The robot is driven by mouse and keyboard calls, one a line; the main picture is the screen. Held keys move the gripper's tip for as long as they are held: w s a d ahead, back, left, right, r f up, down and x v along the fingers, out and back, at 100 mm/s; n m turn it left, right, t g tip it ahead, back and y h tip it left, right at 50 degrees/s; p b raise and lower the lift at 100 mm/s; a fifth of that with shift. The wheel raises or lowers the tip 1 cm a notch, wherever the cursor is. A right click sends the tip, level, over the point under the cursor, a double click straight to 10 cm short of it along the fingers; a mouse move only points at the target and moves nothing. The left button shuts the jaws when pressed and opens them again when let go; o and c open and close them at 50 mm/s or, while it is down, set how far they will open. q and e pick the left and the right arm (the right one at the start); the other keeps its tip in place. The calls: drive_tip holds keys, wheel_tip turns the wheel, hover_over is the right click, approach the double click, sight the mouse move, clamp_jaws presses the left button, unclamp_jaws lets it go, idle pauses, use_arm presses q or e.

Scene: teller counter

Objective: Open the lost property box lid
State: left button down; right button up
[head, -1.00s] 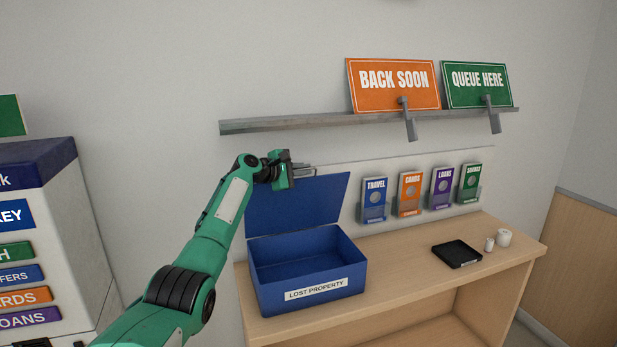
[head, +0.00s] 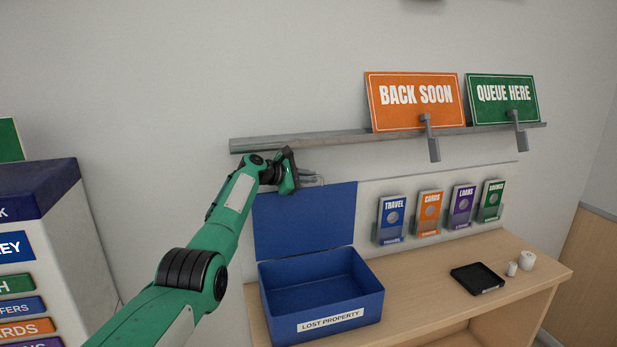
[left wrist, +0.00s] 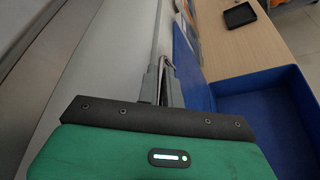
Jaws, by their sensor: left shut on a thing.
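The blue lost property box (head: 330,300) stands on the wooden counter, open and looking empty inside, with a white label on its front. Its blue lid (head: 305,222) stands upright at the back of the box. My left gripper (head: 318,181) is at the lid's top edge, shut on the lid. In the left wrist view the gripper fingers (left wrist: 162,82) close together beside the lid (left wrist: 187,65), and the box (left wrist: 262,105) lies to the right. The exact contact is small and partly hidden. My right gripper does not show.
A grey shelf (head: 300,141) with an orange sign (head: 415,100) and a green sign (head: 503,98) runs above the gripper. Leaflet holders (head: 430,212) line the back panel. A black tray (head: 478,279) and small white pots (head: 526,260) sit on the counter (head: 420,285) at right.

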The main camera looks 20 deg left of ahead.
use_arm(q)
drive_tip(key=shift+f, duration=0.1)
drive_tip(key=c, duration=1.6)
unclamp_jaws()
drive_tip(key=shift+o, duration=0.2)
drive_tip(key=shift+w+a, duration=0.1)
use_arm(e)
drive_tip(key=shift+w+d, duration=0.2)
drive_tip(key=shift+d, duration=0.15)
